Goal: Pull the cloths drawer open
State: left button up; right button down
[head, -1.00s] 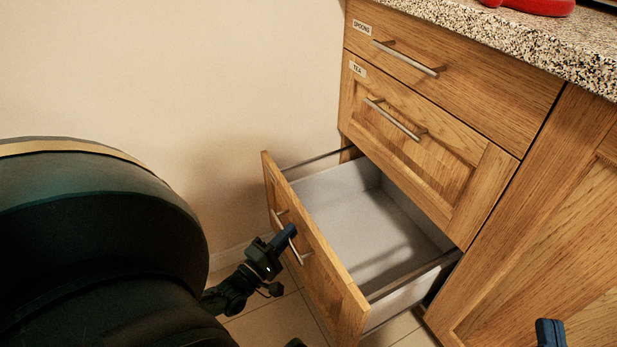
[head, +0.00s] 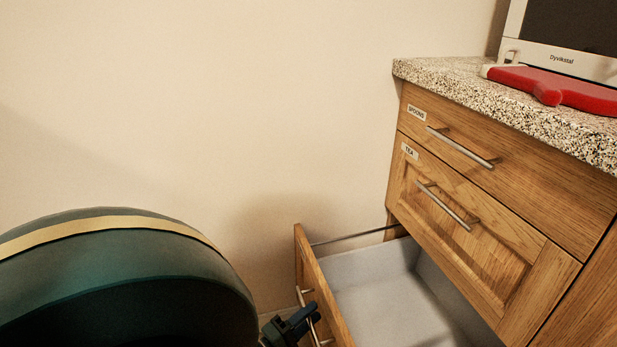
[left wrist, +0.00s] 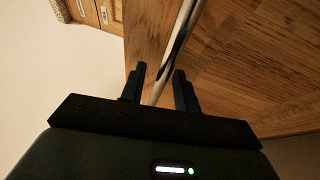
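The bottom wooden drawer (head: 316,284) stands pulled well out from the cabinet in the head view, its grey inside (head: 385,290) bare where it shows. Its own label does not show. The drawer's metal bar handle (head: 312,322) is low in the head view. My left gripper (head: 306,314) is at this handle, partly cut by the bottom edge. In the left wrist view the handle bar (left wrist: 179,43) runs between the two spread fingers of my left gripper (left wrist: 160,80), with gaps showing beside it. My right gripper is not in view.
Above are a shut drawer labelled TEA (head: 460,235) and a shut drawer labelled SPOONS (head: 510,165). The speckled countertop (head: 460,90) carries a red object (head: 550,87) and a white appliance (head: 570,55). A bare wall (head: 200,120) stands behind, left of the cabinet.

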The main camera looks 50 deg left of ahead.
pick_arm(q)
jog(key=s+f+p, duration=0.1)
jog(key=s+f, duration=0.1)
jog(key=s, duration=1.1)
jog(key=shift+f, duration=0.2)
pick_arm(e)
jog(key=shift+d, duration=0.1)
